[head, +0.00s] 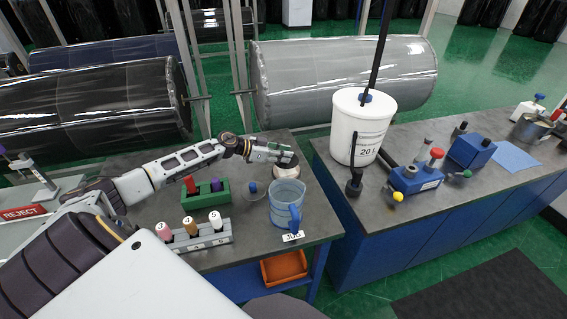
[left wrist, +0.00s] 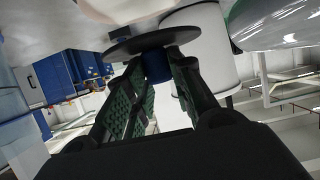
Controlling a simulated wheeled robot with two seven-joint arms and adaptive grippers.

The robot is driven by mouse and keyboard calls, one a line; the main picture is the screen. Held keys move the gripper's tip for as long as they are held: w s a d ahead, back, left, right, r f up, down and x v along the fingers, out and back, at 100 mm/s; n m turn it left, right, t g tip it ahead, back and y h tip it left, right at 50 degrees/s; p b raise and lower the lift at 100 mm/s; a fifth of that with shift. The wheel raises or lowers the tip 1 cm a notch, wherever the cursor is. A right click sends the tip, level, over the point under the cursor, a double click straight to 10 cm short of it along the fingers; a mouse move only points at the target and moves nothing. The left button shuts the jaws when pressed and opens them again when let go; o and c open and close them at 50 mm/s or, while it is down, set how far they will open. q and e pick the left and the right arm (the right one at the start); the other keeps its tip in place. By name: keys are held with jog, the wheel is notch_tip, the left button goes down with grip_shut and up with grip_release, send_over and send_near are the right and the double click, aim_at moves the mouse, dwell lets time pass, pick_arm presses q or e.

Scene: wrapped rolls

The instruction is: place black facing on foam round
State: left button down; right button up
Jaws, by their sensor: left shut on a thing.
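The black facing is a thin dark disc (left wrist: 150,42) with a blue knob (left wrist: 157,66) in the left wrist view. My left gripper (left wrist: 155,75) is shut on that knob, with one finger on each side. In the head view my left gripper (head: 272,153) is over the far right part of the near table, and the dark disc is mostly hidden by it. The foam round (head: 286,171) is a cream round piece right under the gripper. A pale part of it shows at the top of the left wrist view. Whether disc and foam touch, I cannot tell.
A blue jug (head: 286,207) stands in front of the foam round. A clear disc with a blue knob (head: 253,190) lies to its left. A green block (head: 205,194) and a grey bottle rack (head: 192,238) stand further left. A white bucket (head: 361,125) stands on the right bench.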

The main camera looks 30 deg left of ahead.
pick_arm(q)
jog(key=shift+f, duration=0.3)
jog(key=shift+f, duration=1.9)
jog(key=c, duration=1.2)
grip_release()
jog(key=shift+f, duration=0.1)
jog(key=shift+c, duration=0.2)
jog(key=shift+s, duration=0.1)
jog(key=shift+v, duration=5.95)
